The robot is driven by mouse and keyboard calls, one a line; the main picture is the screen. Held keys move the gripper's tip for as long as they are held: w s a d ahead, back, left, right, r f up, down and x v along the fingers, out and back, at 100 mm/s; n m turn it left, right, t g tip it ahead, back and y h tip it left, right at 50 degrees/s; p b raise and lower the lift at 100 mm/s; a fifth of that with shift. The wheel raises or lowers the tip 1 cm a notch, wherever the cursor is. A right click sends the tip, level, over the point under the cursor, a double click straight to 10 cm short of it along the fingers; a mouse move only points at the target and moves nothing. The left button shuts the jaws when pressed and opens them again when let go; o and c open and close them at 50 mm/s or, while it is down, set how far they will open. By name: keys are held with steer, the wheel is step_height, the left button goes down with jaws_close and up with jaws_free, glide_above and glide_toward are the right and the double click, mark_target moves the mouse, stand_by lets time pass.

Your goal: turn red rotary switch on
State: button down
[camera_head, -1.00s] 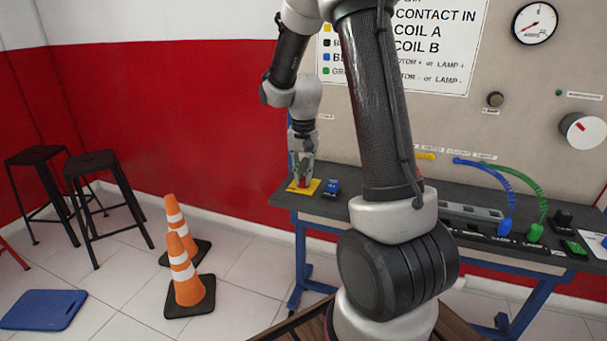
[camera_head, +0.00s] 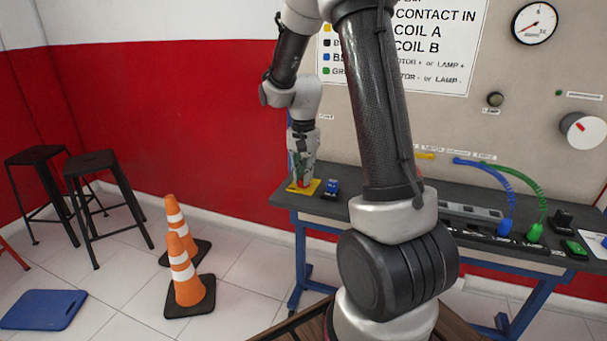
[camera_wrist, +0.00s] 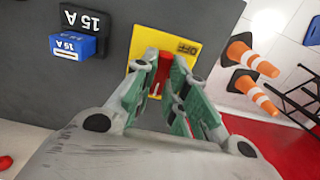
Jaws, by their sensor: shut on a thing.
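The red rotary switch (camera_wrist: 164,68) sits on a yellow plate (camera_wrist: 178,38) marked "OFF" in the wrist view. In the head view the yellow plate (camera_head: 311,184) lies at the left end of the dark bench top. My gripper (camera_wrist: 161,70) points down over the plate, its fingers shut on the red handle from both sides. In the head view my gripper (camera_head: 302,180) is at the switch, and its fingers cover most of the red part. The handle's lower part is partly hidden by the fingers.
A blue 15 A block (camera_wrist: 77,46) stands beside the plate, also in the head view (camera_head: 331,187). Orange cones (camera_head: 184,270) and black stools (camera_head: 100,180) stand on the floor left of the bench. Blue and green cables (camera_head: 490,172) arch over the bench's right part.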

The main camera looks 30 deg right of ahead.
steer(key=c, duration=1.4)
jaws_free()
steer(key=shift+c, duration=0.2)
step_height(320, 180, up, 12)
steer(key=s+a+r+n+t, duration=0.2)
steer(key=s+n, duration=0.3)
steer(key=s, duration=0.7)
steer(key=s+a+r+n+t, duration=0.2)
steer(key=s+n, duration=0.3)
steer(key=s, duration=0.6)
steer(key=shift+s+a+r+n, duration=0.3)
steer(key=shift+s+a+r, duration=0.05)
steer(key=shift+a+r, duration=0.35)
